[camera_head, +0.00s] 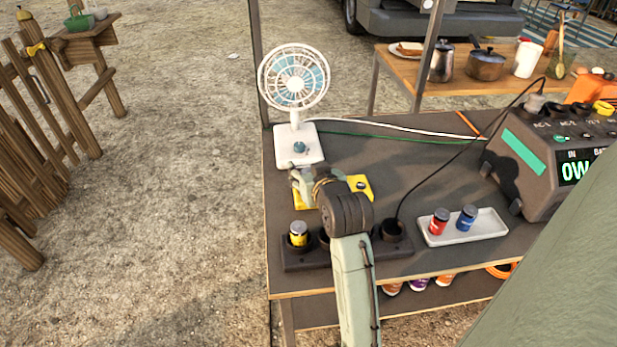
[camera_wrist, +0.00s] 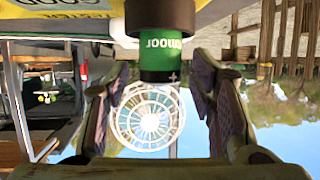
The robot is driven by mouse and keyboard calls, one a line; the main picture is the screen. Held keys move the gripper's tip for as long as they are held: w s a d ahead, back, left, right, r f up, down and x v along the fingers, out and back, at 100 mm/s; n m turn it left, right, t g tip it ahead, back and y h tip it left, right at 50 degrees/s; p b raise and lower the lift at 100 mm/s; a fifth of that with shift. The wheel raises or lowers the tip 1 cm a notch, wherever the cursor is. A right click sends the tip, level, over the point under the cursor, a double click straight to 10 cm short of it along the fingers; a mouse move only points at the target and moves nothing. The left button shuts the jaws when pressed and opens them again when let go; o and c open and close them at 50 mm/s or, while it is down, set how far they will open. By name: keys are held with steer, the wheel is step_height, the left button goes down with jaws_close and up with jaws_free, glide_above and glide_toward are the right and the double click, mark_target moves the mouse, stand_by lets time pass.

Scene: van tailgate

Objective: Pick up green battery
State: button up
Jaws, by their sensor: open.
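The green battery (camera_wrist: 162,55) shows in the wrist view, which is upside down. One end sits in a black round holder (camera_wrist: 160,18) beside a yellow tester panel (camera_wrist: 55,25) marked "TESTER" and "GOOD". My gripper (camera_wrist: 162,95) is open, with one finger on each side of the battery's free end and gaps between. In the head view my gripper (camera_head: 308,187) is over the yellow tester (camera_head: 360,186), behind my dark wrist. The green battery is hidden there.
A white fan (camera_head: 296,80) stands just behind my gripper. A black socket block (camera_head: 290,260) holds a yellow battery (camera_head: 298,234). A pale tray (camera_head: 490,230) holds a red battery (camera_head: 438,221) and a blue one (camera_head: 467,218). A power station (camera_head: 530,160) stands right.

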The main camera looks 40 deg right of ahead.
steer(key=shift+c, duration=0.2)
jaws_close()
stand_by(0.4)
